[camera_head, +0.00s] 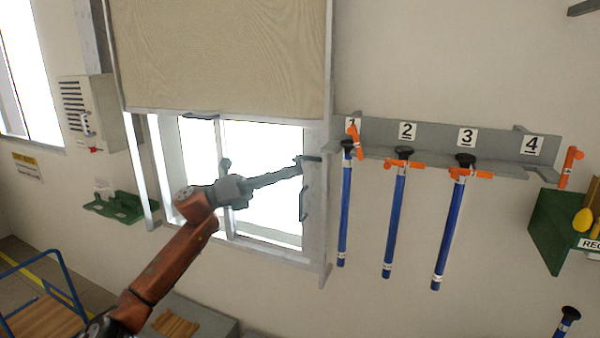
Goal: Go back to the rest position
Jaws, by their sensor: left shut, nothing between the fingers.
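My left arm comes in from the lower left, its orange links rising toward the window. My left gripper (296,170) is shut and empty, pointing right in front of the bright window near its right frame. I cannot tell whether its tip touches the frame. Blue rods with black tops hang at slot 1 (345,210), slot 2 (394,220) and slot 3 (450,230) of a grey wall rack (440,135). The gripper is left of these rods. My right gripper is not in view.
An orange clip (570,167) at slot 4 holds no rod. Another black-topped rod (568,318) shows at the lower right edge. A green bin (548,235) is at the right. A wall box (92,113), green holder (115,207) and blue-railed cart (45,290) are at left.

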